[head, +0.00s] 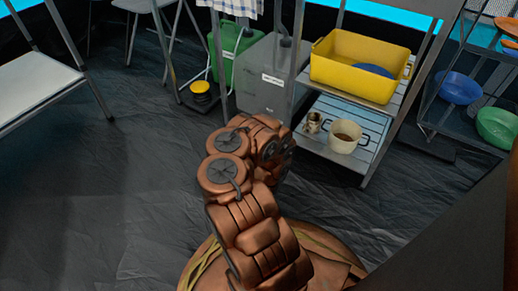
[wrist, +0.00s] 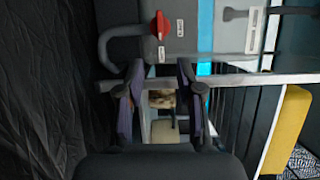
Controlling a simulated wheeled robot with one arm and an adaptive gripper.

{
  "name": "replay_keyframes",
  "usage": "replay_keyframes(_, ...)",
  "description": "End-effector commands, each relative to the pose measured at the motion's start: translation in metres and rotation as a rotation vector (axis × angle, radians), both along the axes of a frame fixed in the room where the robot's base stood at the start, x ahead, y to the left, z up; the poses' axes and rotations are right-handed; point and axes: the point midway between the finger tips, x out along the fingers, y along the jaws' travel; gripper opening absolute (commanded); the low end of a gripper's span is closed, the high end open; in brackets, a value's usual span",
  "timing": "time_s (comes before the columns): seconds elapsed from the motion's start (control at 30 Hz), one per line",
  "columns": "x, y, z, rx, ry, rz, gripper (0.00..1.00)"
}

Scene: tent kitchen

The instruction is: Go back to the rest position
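My gripper (wrist: 160,82) shows in the wrist view with its two dark fingers well apart, open, with nothing held between them. Through the gap I see shelf things farther off, a small brownish one and a pale one below it. The gripper itself is hidden behind the arm links there.
A shelf rack right of the arm holds a yellow tub (head: 345,75), a metal mug (head: 313,123) and a cream cup (head: 345,137). A green can (head: 235,50) stands behind. A white table (head: 35,85) is at left. Dark floor (head: 120,190) between is clear.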

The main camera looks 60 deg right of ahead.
Motion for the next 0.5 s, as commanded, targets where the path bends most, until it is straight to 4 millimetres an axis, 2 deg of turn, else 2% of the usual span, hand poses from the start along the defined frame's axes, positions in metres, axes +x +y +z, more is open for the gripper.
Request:
replay_keyframes(0.37,0.001,0.0,0.001,0.001,0.0,0.002,0.36)
replay_keyframes(0.47,0.013,0.004,0.009,0.017,0.006,0.021,0.36)
replay_keyframes(0.5,0.022,0.007,0.015,0.028,0.01,0.038,0.36)
